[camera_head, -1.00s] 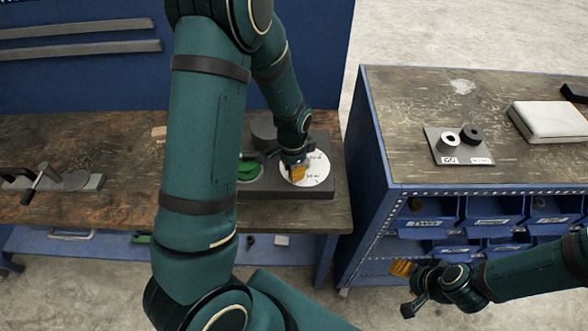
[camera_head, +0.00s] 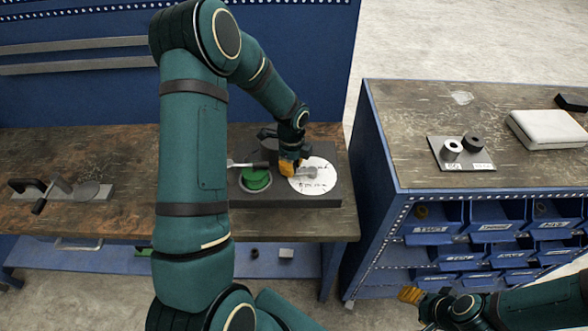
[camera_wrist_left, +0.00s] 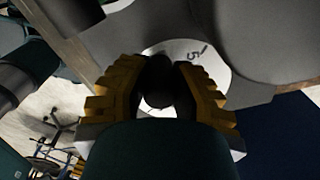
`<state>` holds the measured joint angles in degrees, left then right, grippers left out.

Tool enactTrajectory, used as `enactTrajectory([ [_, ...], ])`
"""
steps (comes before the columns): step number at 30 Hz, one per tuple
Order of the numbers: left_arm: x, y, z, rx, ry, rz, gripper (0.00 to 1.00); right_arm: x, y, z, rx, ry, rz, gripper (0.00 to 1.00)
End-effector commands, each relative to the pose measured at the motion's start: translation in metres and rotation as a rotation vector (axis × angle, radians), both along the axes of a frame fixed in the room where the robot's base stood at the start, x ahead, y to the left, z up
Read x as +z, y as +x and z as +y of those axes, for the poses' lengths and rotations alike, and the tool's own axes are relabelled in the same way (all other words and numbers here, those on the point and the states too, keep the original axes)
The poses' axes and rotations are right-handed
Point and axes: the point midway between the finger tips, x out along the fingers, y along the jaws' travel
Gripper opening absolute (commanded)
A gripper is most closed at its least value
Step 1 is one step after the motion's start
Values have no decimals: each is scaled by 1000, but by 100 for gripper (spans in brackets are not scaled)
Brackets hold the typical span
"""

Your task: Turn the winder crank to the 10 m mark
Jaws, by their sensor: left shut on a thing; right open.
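The winder is a dark grey base (camera_head: 325,197) on the left bench. It carries a white dial (camera_head: 325,180) with small marks, too small to read in the head view. A grey crank arm (camera_head: 306,174) lies over the dial. My left gripper (camera_head: 289,166) is at the dial's left rear edge. In the left wrist view, its orange fingers (camera_wrist_left: 159,88) are shut on the dark crank knob (camera_wrist_left: 160,78), and a "5" shows on the white dial (camera_wrist_left: 180,48) behind. My right gripper (camera_head: 411,295) is open and empty, low in front of the blue cabinet.
A green disc (camera_head: 257,180) sits in the base left of the dial, with a dark-handled rod (camera_head: 245,164) behind it. Another handled fixture (camera_head: 75,192) stands at the far left. The right cabinet top holds a gauge plate (camera_head: 460,155) and a white box (camera_head: 548,130).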

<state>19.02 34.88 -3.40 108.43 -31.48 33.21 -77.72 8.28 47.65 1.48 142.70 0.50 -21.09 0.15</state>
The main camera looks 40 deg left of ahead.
Motion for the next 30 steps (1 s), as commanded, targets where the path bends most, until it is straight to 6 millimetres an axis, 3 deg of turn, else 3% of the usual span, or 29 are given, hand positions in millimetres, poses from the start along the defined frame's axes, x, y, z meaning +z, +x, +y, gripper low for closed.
enactTrajectory([
  [15, 0, 23, 16, -430, 1, 2, 0, 22, -1, -1, 1, 4, 0, 54],
  [30, -1, 33, 17, -591, 2, 0, 0, 29, -1, -2, 0, 5, 0, 54],
])
